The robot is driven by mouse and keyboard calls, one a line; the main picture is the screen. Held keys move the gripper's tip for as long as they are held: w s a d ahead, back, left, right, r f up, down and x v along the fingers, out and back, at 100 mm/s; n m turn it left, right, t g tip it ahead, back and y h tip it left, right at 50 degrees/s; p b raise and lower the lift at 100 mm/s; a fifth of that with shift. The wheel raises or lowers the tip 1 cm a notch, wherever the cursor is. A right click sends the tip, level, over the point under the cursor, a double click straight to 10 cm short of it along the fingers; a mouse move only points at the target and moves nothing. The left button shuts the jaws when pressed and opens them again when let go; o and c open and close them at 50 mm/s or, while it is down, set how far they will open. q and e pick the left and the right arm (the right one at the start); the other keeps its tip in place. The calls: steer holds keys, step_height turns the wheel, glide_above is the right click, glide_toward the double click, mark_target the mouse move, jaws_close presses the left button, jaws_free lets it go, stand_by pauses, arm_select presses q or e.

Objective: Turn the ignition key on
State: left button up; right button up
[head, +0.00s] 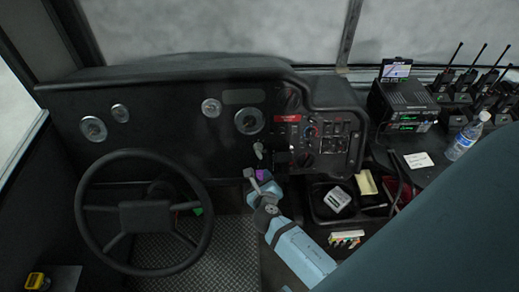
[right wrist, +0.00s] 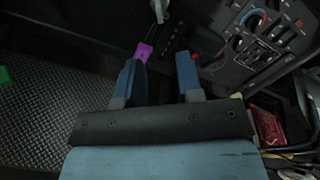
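A small purple piece (head: 263,174), possibly the ignition key, shows on the lower dash right of the steering wheel. In the right wrist view the purple piece (right wrist: 143,51) sits just beyond the left fingertip. My right gripper (head: 257,177) is close to it in the head view. In the right wrist view my right gripper (right wrist: 160,62) is open, with an empty gap between its blue fingers. Whether a finger touches the purple piece, I cannot tell. The key's slot cannot be made out. My left gripper is not in view.
The steering wheel (head: 145,213) is left of my right arm. A grey lever (head: 258,151) is just above the purple piece, also in the wrist view (right wrist: 158,11). A switch panel (head: 325,140) and an open bin (head: 325,211) lie to the right.

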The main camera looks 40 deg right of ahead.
mark_target(259, 157)
steer(key=b+x, duration=0.1)
steer(key=x, duration=1.2)
steer(key=shift+w, duration=0.2)
jaws_close()
